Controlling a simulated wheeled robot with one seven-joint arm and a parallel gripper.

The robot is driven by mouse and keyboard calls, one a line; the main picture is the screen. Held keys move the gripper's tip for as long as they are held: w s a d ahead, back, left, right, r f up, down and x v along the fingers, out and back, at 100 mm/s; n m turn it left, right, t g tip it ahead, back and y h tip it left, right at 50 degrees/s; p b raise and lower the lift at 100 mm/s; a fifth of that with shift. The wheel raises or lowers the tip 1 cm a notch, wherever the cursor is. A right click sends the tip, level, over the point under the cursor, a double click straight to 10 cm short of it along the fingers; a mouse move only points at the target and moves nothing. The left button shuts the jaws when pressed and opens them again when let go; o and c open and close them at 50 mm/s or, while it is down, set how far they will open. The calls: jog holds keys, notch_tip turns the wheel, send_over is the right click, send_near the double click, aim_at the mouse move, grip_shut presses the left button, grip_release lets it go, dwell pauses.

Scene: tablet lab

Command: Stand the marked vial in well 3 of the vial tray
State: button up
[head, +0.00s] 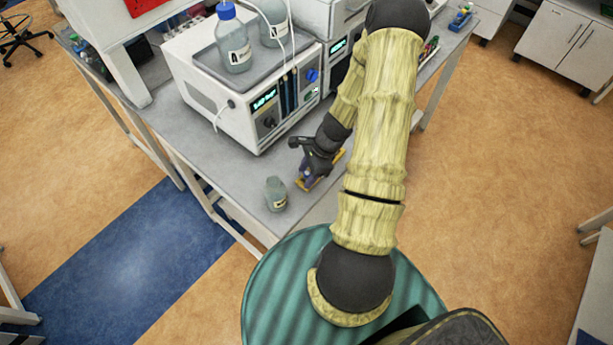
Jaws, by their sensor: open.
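My gripper (308,171) points down at the near edge of the grey bench. It is open, and its fingertips are small and dark here. A yellow tray (340,156), apparently the vial tray, lies under and behind the gripper, which covers much of it. A small blue-purple patch (309,181) shows below the fingers; I cannot tell whether it is a vial or part of the tray. The marked vial cannot be made out, and well 3 is hidden or too small to tell.
A labelled glass jar (276,194) stands on the bench left of the gripper. A white instrument (222,112) carrying labelled bottles (233,45) stands behind it. The bench top (243,172) between jar and instrument is clear.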

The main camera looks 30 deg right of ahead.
aim_at(307, 173)
grip_shut()
jog(key=shift+r, duration=0.1)
dwell(0.4)
jog(key=shift+w+r+b, duration=0.1)
jog(key=shift+r+b, duration=0.2)
jog(key=shift+r, duration=0.55)
notch_tip(307, 173, up, 8)
jog(key=shift+r+b, duration=0.1)
jog(key=shift+b, duration=0.45)
